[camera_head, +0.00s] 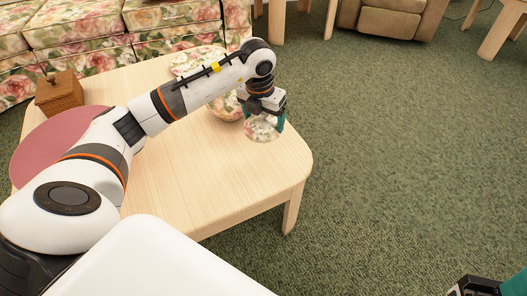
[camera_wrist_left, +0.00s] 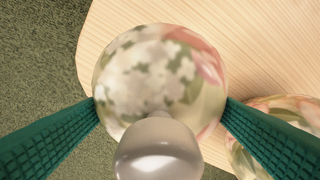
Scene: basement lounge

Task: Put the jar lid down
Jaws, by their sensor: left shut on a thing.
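The jar lid (camera_head: 262,129) is round, with a floral pattern on a pale ground. My left gripper (camera_head: 262,118) is shut on it, over the right end of the wooden table (camera_head: 215,185). In the left wrist view the lid (camera_wrist_left: 150,75) sits between the two teal fingers, its pale knob (camera_wrist_left: 158,150) towards the camera. I cannot tell how high it is above the table. A matching floral jar (camera_head: 225,108) stands on the table just behind my gripper, partly hidden by my arm. My right gripper (camera_head: 492,284) shows only in part at the bottom right corner.
A floral plate (camera_head: 198,59) lies near the table's back edge. A brown woven box (camera_head: 59,93) and a round red mat (camera_head: 38,150) are at the left. The table's front right is bare. A floral sofa (camera_head: 85,28) stands behind; green carpet (camera_head: 410,150) is open at right.

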